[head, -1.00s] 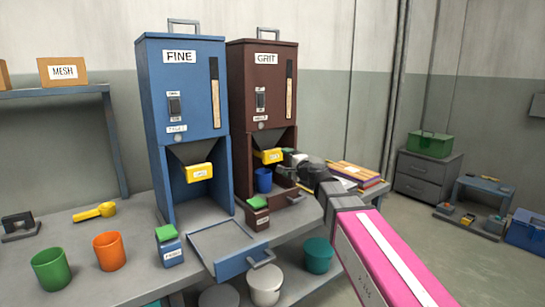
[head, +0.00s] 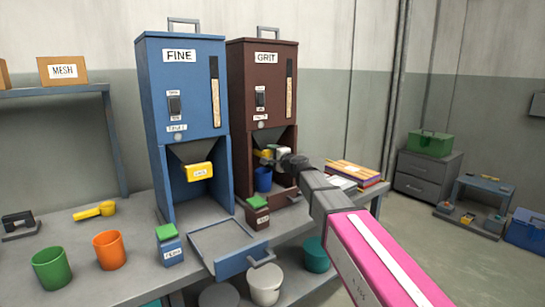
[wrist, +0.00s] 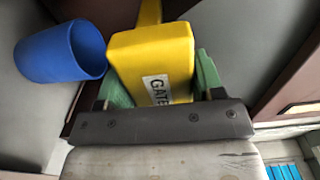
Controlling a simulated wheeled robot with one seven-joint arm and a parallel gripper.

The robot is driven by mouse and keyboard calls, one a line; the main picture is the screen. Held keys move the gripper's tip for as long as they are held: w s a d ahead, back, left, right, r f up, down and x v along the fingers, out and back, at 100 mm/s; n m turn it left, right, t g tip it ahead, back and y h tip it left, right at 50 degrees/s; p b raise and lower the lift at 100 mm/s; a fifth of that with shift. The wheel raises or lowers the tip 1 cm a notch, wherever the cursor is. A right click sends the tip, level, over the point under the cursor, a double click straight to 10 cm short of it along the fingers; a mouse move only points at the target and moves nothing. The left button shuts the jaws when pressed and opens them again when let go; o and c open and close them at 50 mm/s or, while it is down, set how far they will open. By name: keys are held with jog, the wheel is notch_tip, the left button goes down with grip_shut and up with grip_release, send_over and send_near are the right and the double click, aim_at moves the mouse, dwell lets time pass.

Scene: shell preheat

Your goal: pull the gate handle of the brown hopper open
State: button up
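The brown hopper (head: 264,85), labelled GRIT, stands on the bench right of the blue one. Its yellow gate handle (wrist: 152,60), marked GATE, shows large in the wrist view. In the head view the handle is mostly hidden by my gripper (head: 271,154). In the wrist view the green fingers of my gripper (wrist: 160,78) stand wide apart, one on each side of the handle. The gaps are very small, and whether the pads touch it is hard to see. A blue cup (wrist: 60,52) is beside the handle, left of my gripper; it stands below the handle in the head view.
The blue hopper (head: 183,95), labelled FINE, has its own yellow gate handle (head: 199,172). A small green-lidded brown container (head: 257,213) stands in front of the brown hopper. A blue-fronted tray (head: 222,238) lies at the bench edge. Folders (head: 353,173) lie right of the hopper.

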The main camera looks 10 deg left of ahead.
jog(key=c, duration=0.7)
jog(key=v, duration=0.5)
jog(key=shift+c, duration=0.2)
jog(key=o, duration=1.3)
jog(key=shift+s, duration=0.1)
jog(key=v, duration=1)
jog(key=shift+s+d, duration=0.25)
jog(key=shift+d, duration=0.05)
